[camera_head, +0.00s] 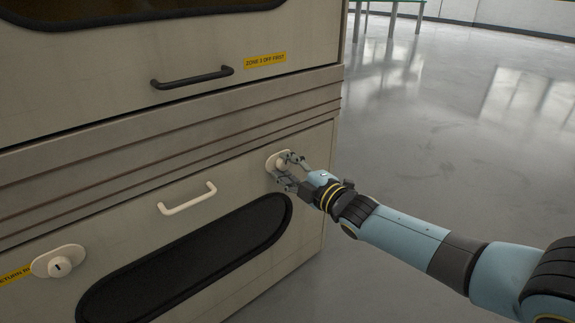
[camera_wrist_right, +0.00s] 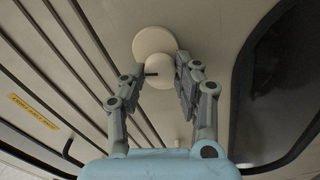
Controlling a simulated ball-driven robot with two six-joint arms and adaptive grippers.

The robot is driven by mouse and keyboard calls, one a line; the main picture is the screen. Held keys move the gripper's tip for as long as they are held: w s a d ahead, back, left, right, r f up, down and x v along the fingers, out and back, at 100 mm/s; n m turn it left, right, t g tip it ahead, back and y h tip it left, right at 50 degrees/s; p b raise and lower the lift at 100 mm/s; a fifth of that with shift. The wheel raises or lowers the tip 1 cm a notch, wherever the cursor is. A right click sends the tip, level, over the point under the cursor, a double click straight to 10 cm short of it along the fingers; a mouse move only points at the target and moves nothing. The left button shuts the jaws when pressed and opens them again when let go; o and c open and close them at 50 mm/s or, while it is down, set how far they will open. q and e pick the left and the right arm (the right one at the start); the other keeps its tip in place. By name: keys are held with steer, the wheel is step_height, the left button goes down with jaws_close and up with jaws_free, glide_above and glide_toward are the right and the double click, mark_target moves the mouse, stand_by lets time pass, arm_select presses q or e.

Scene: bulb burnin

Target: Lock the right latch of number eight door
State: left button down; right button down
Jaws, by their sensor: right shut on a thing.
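The right latch (camera_head: 275,158) is a round cream knob on an oval plate, near the upper right corner of the lower door. In the right wrist view its knob (camera_wrist_right: 156,70) has a short dark mark and sits between the two fingers. My right gripper (camera_head: 284,170) is shut on the knob. The fingers also show in the right wrist view (camera_wrist_right: 160,80). The lower door (camera_head: 125,232) lies flush in the cabinet front, with a cream handle (camera_head: 187,199) and a long dark window (camera_head: 190,260). The left latch (camera_head: 59,262) shows at the lower left. No number eight is readable. My left gripper is out of view.
An upper door with a black handle (camera_head: 192,78) and a yellow label (camera_head: 265,60) sits above several grooves in the cabinet front. Another yellow label (camera_head: 15,274) is partly cut off beside the left latch. Open grey floor (camera_head: 440,130) lies right of the cabinet.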

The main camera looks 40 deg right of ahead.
steer(key=shift+f+n, duration=0.1)
steer(key=shift+n, duration=1.4)
steer(key=c, duration=1)
jaws_free()
steer(key=shift+o, duration=0.2)
steer(key=s, duration=1.2)
steer(key=shift+d, duration=0.45)
